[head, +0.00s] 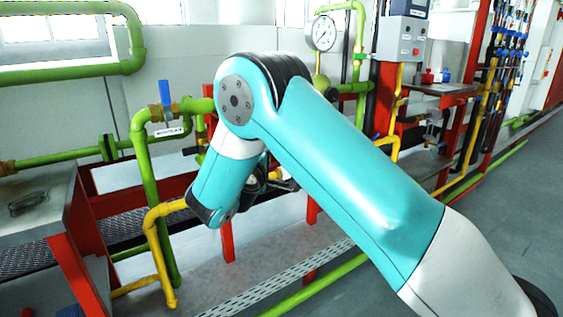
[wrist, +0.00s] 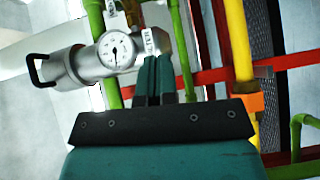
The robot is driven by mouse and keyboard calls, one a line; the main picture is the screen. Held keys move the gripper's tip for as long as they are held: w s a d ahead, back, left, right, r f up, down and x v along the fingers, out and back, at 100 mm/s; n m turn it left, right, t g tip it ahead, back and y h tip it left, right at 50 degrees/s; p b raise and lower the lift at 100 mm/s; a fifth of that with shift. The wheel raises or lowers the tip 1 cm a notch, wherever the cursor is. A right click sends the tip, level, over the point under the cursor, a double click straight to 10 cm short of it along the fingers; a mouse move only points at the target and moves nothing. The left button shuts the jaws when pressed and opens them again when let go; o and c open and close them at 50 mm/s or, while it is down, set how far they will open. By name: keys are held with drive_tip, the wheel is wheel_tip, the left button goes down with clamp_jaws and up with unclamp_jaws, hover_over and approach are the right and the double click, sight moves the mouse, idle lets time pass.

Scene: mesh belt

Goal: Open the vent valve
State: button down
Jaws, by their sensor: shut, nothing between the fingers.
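My gripper (wrist: 157,62) shows in the wrist view with its two teal fingers together and nothing between them. The fingertips point at a silver fitting with a round white gauge (wrist: 117,52) and a small white tag (wrist: 150,42). I cannot tell whether they touch it. In the head view a blue-handled valve (head: 165,94) stands upright on the green pipe, with a white tag (head: 169,132) below it. I cannot read the tags or tell which valve is the vent valve. In the head view my arm hides most of the gripper area.
A silver cylinder with a black handle (wrist: 62,70) is left of the gauge. Green pipes (head: 147,185), a yellow pipe (head: 157,240) and red frame posts (head: 227,240) stand close around my arm. A large gauge (head: 323,33) is behind. Clear floor (head: 500,230) lies at right.

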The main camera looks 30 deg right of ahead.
drive_tip(key=shift+w+a+n+t, duration=0.1)
drive_tip(key=shift+w+n+t, duration=0.1)
drive_tip(key=shift+n+t, duration=0.1)
drive_tip(key=shift+f, duration=0.1)
drive_tip(key=s+d+x, duration=0.2)
drive_tip(key=x, duration=1)
drive_tip(key=shift+w+d+p, duration=0.25)
drive_tip(key=shift+d+p, duration=0.15)
drive_tip(key=shift+d, duration=0.1)
